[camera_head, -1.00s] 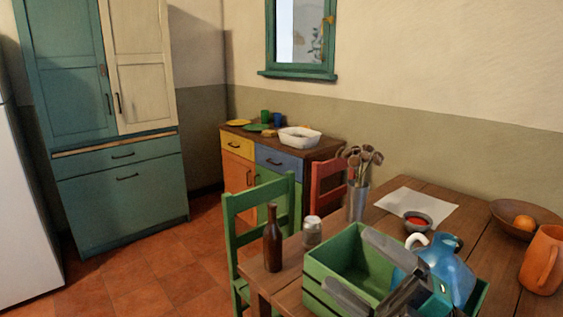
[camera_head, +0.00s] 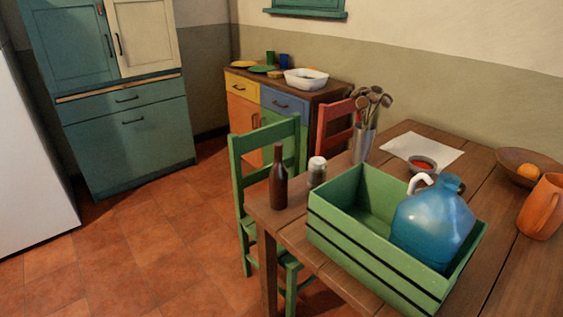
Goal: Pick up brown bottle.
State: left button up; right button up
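The brown bottle (camera_head: 278,182) stands upright on the left corner of the wooden table (camera_head: 402,135). It is dark brown with a slim neck. A small jar with a pale lid (camera_head: 317,172) stands just to its right. Neither of my grippers shows in the head view now, so I cannot see what they hold.
A green crate (camera_head: 370,252) holding a blue jug (camera_head: 433,222) stands right of the bottle. Behind are a metal holder with utensils (camera_head: 364,142), a small red-filled bowl (camera_head: 422,164), a wooden bowl (camera_head: 530,172) and an orange pitcher (camera_head: 543,208). A green chair (camera_head: 240,190) stands at the table's left.

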aim_at(278, 174)
jog(key=i+j+z, duration=0.1)
jog(key=z, duration=0.25)
jog(key=j+z, duration=0.3)
jog(key=i+j+z, duration=0.2)
jog(key=j, duration=0.2)
jog(key=j+z, duration=0.15)
jog(key=j, duration=0.25)
jog(key=i+j, duration=0.1)
jog(key=j, duration=0.35)
jog(key=i+j+z, duration=0.15)
jog(key=j, duration=0.3)
